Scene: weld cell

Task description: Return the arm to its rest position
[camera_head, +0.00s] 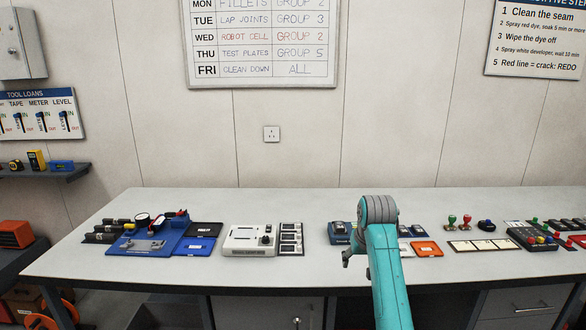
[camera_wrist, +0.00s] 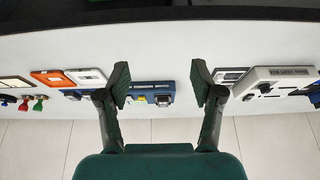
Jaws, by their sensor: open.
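My teal arm (camera_head: 388,275) reaches up from the bottom edge in the head view, in front of the bench, with its grey joint (camera_head: 377,209) over the worktop. A small dark part shows left of the arm; the rest of the wrist is hidden behind it. In the wrist view my gripper (camera_wrist: 160,84) is open, its two dark fingers wide apart with nothing held between them. That view is upside down. A blue device (camera_wrist: 150,92) on the bench shows beyond the gap; it also shows left of the arm in the head view (camera_head: 340,233).
The pale bench (camera_head: 75,262) runs across the view. A blue tray with tools (camera_head: 150,246) and a white control box (camera_head: 250,240) stand left of the arm. An orange card (camera_head: 426,248), red and green stamps (camera_head: 467,222) and a dark button box (camera_head: 530,240) lie to the right.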

